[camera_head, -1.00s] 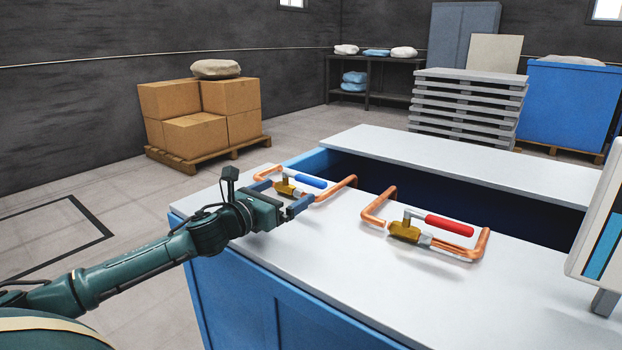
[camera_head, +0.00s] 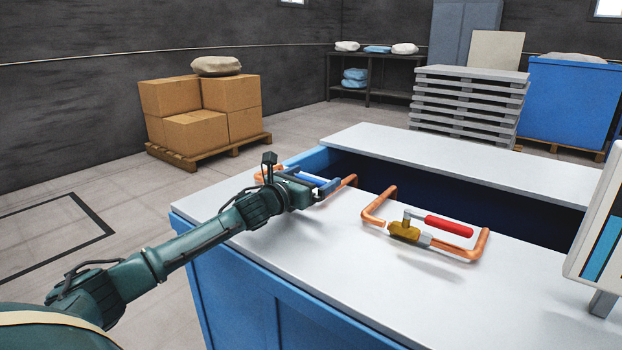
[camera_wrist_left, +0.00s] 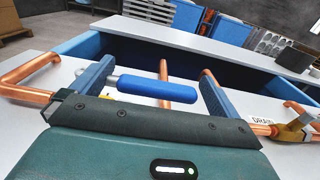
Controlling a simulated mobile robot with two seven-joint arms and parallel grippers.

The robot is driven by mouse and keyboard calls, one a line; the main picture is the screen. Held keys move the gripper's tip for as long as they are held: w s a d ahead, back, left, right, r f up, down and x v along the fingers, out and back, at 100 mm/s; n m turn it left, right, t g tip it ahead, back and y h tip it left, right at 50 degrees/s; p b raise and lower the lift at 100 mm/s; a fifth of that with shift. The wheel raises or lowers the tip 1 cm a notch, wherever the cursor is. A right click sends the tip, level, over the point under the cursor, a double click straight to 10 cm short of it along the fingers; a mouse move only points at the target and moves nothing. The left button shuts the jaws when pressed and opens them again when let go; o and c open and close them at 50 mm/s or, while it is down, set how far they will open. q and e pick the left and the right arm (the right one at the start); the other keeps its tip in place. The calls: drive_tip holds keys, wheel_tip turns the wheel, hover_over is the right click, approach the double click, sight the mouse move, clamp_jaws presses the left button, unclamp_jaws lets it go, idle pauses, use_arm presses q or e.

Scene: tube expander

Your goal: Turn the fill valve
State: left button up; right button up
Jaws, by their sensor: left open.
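The blue-handled valve sits on the left copper pipe; its blue handle (camera_head: 318,180) is partly covered by my gripper. In the left wrist view the handle (camera_wrist_left: 157,87) lies crosswise between the two blue fingers, with a gap at each side. My left gripper (camera_head: 322,187) is open around it, and I see no firm contact. The blue valve's body is hidden behind my gripper. The red-handled valve (camera_head: 449,226) sits on the right copper pipe, apart from my gripper. A label reading "DRAIN" (camera_wrist_left: 263,121) shows near the right brass valve body (camera_wrist_left: 296,131). My right gripper is out of view.
The valves stand on a white counter (camera_head: 330,250) over a blue cabinet, with a dark recess (camera_head: 450,190) behind them. A screen (camera_head: 600,240) stands at the right edge. Boxes (camera_head: 200,125) and stacked pallets (camera_head: 468,105) are farther back.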

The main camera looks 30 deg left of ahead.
use_arm(q)
drive_tip(key=c, duration=1.3)
